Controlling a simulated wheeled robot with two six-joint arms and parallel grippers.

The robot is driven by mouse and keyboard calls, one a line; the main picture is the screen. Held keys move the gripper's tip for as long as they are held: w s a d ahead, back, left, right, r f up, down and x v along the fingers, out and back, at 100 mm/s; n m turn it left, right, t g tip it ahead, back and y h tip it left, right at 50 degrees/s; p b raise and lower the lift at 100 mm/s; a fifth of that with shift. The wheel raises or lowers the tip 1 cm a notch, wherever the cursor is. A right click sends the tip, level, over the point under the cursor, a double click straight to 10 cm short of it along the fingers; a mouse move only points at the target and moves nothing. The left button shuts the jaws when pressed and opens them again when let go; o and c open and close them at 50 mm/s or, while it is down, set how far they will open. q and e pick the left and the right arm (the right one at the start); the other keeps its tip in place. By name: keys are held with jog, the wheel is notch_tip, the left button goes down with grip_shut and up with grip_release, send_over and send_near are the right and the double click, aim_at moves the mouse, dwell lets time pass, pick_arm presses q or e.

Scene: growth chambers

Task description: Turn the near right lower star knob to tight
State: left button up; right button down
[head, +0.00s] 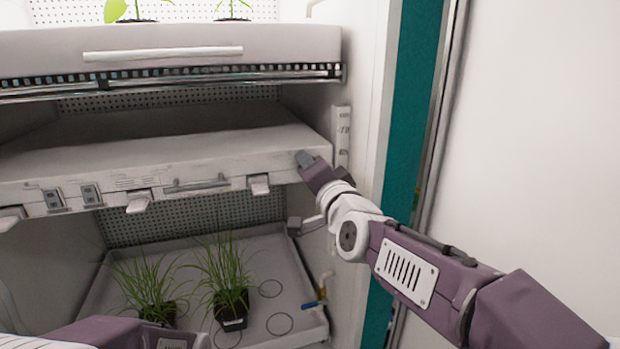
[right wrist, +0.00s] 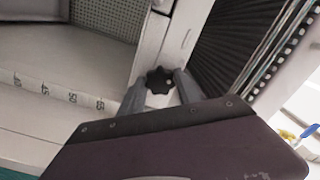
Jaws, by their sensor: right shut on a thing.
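The black star knob (right wrist: 160,79) sits on a pale upright post (right wrist: 178,45) in the right wrist view. My right gripper (right wrist: 160,86) has one grey finger on each side of the knob and is shut on it. In the head view my right gripper (head: 317,172) is at the right front corner of the middle shelf (head: 230,148), and the knob cannot be made out there. The knob's tightness cannot be told. My left gripper is not in view; only part of my left arm shows at the lower left of the head view.
A lower tray (head: 285,262) holds two pots of grass, the nearer one (head: 232,322) at the front. A blue-handled valve (head: 313,304) sticks out by the tray's right side. An upper shelf (head: 200,45) is above. A numbered scale (right wrist: 60,94) crosses the wrist view at left.

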jog(key=shift+f+m+b, duration=0.15)
jog(key=shift+m+b, duration=1.1)
jog(key=shift+m, duration=1.85)
jog(key=c, duration=0.9)
grip_release()
jog(key=shift+o, duration=0.2)
